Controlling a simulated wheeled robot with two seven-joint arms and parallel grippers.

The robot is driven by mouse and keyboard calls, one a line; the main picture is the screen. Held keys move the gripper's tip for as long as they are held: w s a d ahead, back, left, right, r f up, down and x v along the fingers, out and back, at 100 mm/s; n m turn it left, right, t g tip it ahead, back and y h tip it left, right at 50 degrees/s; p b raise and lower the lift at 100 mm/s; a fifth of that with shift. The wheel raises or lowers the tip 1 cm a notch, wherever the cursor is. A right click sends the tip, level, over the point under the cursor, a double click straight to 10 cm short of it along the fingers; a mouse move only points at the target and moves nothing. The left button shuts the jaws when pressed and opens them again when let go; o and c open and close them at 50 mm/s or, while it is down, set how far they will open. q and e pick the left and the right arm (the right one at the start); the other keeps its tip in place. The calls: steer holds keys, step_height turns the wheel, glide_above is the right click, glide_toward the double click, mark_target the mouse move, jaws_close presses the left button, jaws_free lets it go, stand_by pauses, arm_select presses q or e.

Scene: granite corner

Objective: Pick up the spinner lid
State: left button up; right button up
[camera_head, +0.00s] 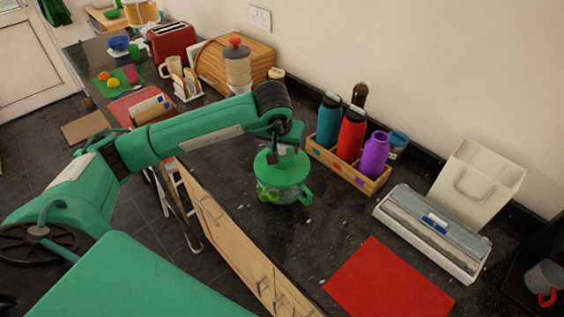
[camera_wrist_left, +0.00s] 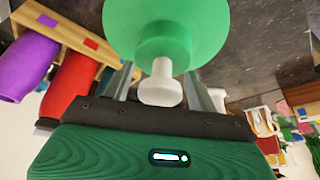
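The green spinner lid (camera_head: 278,170) is a round disc on top of a clear spinner bowl (camera_head: 285,192) with green parts, standing on the dark granite counter. The lid fills the top middle of the left wrist view (camera_wrist_left: 200,28), where its raised green hub carries a white knob (camera_wrist_left: 160,88). My left gripper (camera_head: 279,150) is directly above the lid, pointing down. In the left wrist view its fingers (camera_wrist_left: 158,92) stand on either side of the knob, with a gap showing on both sides, so it is open around it. My right gripper is not in view.
A wooden box (camera_head: 350,168) holding teal, red and purple bottles stands close right of the spinner. A wrap dispenser (camera_head: 432,232) and red mat (camera_head: 388,283) lie further right. A bread bin (camera_head: 215,65) and toast rack (camera_head: 187,87) stand behind left.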

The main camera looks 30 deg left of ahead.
arm_select(q)
steer(key=c, duration=0.9)
steer(key=shift+r, duration=0.1)
steer(key=shift+c, duration=0.2)
